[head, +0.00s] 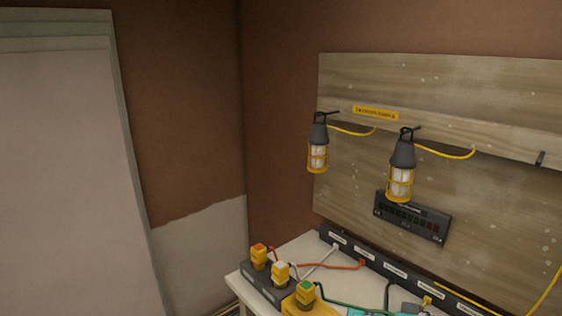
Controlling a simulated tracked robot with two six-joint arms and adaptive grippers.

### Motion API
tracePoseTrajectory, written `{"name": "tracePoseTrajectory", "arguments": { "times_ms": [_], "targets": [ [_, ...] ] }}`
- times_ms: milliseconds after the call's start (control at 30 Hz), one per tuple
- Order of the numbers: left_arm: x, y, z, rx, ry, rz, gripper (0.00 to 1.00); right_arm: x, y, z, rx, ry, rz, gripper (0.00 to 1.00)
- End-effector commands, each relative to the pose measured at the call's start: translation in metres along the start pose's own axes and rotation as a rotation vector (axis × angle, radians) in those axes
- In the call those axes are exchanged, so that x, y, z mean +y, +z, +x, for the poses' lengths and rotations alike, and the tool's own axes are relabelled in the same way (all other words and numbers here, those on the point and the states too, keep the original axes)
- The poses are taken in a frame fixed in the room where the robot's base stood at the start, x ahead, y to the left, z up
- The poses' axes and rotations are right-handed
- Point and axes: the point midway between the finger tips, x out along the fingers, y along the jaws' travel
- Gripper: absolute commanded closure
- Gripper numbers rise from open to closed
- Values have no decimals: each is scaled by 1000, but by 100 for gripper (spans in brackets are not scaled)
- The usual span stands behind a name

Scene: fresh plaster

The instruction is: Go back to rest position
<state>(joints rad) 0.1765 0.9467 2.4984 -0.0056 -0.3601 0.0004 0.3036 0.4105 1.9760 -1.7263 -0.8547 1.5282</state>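Neither of my grippers shows in the head view, and no part of my arms can be made out. Two lanterns with dark tops and yellow cages, a left one (318,148) and a right one (402,168), hang from hooks on a wooden board. A white table (262,302) stands below the board at the bottom of the view. On it, several yellow connectors or plugs stand upright, one with an orange top (259,256), one with a white top (280,273) and one with a green top (305,294).
The wooden board (480,100) covers the right wall, with a dark panel (411,216) on it. A long black strip (395,270) with labels runs along the table's back. Red and green cables lie on the table. A pale door or panel (65,170) stands at left.

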Motion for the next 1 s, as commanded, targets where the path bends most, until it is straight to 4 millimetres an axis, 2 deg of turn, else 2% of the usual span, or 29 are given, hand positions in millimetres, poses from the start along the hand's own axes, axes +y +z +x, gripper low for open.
{"name": "tracePoseTrajectory", "arguments": {
  "times_ms": [33,100,167,200,267,300,367,400,500,533,600,700,1000],
  "targets": [
    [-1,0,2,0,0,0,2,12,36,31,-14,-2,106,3],
    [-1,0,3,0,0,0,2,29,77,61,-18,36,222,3],
    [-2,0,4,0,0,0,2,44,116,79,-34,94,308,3],
    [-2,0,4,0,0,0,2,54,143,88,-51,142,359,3],
    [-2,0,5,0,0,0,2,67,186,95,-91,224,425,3],
    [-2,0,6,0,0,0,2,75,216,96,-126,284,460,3],
    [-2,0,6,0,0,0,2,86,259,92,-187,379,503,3],
    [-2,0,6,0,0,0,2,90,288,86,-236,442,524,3],
    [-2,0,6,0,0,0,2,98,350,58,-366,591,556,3],
    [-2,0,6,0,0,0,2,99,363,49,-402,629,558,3],
    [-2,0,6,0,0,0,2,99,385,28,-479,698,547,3],
    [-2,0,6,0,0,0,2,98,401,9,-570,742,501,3],
    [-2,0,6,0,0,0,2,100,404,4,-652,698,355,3]
  ]
}}
